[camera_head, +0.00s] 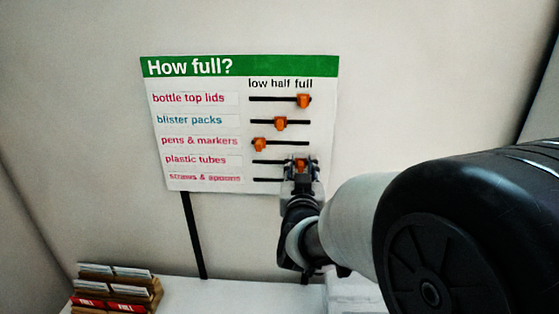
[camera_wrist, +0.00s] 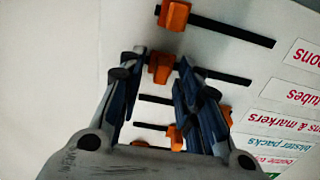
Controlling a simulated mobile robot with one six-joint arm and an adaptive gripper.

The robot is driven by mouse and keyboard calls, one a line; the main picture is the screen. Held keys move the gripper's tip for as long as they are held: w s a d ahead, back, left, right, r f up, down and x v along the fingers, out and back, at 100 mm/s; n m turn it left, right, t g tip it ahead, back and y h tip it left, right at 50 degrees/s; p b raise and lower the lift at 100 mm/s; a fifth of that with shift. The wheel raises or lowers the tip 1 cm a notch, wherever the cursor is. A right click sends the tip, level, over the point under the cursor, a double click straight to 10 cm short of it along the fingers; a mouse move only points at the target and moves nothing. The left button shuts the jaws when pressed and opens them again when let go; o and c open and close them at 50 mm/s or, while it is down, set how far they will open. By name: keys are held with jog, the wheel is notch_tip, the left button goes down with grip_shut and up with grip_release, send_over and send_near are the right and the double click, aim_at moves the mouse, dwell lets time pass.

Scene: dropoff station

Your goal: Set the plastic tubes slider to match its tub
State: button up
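The plastic tubes slider is an orange knob (camera_head: 301,163) on a black track in the fourth row of the "How full?" board (camera_head: 245,126). It sits near the full end. In the wrist view this knob (camera_wrist: 160,68) lies between my fingertips, with its track running right towards the labels. My gripper (camera_head: 302,170) is at the board around the knob. In the wrist view my gripper (camera_wrist: 160,72) looks open, with narrow gaps beside the knob; contact is not clear. No plastic tubes tub is recognisable.
The bottle top lids knob (camera_head: 304,101) is at full, blister packs (camera_head: 280,123) at half, pens & markers (camera_head: 260,145) at low. The straws & spoons knob (camera_wrist: 173,15) is at the full end, close to my fingers. A card holder (camera_head: 115,290) stands lower left.

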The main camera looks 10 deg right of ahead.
jog(key=shift+c, duration=0.2)
grip_shut()
jog(key=shift+a, duration=0.1)
dwell(0.5)
